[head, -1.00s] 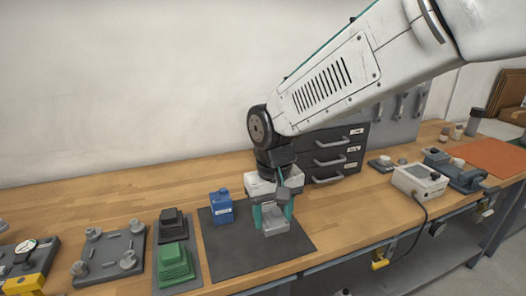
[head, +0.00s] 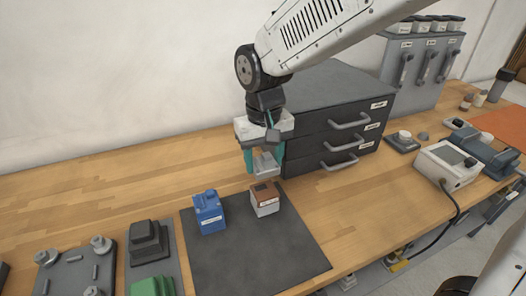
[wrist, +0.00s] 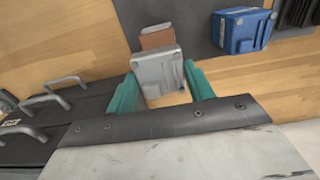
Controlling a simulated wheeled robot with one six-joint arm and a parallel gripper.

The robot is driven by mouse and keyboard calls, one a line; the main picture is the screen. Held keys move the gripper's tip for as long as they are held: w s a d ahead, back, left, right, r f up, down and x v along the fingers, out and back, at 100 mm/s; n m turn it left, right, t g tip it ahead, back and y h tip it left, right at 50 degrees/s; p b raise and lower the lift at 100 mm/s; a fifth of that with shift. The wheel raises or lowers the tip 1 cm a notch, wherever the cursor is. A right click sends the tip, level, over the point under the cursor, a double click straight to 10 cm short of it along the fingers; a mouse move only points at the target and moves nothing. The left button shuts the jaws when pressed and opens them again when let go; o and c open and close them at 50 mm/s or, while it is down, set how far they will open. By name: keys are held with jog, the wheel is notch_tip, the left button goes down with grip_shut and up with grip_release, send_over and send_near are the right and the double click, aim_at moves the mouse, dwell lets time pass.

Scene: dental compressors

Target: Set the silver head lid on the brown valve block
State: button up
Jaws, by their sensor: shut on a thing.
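The silver head lid (head: 265,164) is held between the teal fingers of my gripper (head: 264,166), which is shut on it. The lid also shows in the wrist view (wrist: 158,72). The brown valve block (head: 264,189) sits on a pale grey base on the dark mat. In the head view the lid appears above and slightly behind the block, with no clear contact. In the wrist view the brown top (wrist: 157,38) shows just beyond the lid, which hides the rest of the block.
A blue box (head: 208,212) stands on the dark mat (head: 255,255), left of the valve block. A black drawer cabinet (head: 325,115) stands close behind and to the right of my gripper. The front of the mat is clear.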

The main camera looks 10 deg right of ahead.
aim_at(265, 190)
jog(key=shift+f, duration=2.4)
jog(key=shift+s+d+f, duration=0.1)
jog(key=shift+s+f, duration=0.05)
jog(key=shift+f, duration=0.05)
jog(key=shift+f, duration=0.4)
dwell(0.4)
jog(key=o, duration=1.5)
jog(key=shift+o, duration=0.2)
jog(key=shift+r, duration=0.1)
jog(key=shift+r, duration=3.4)
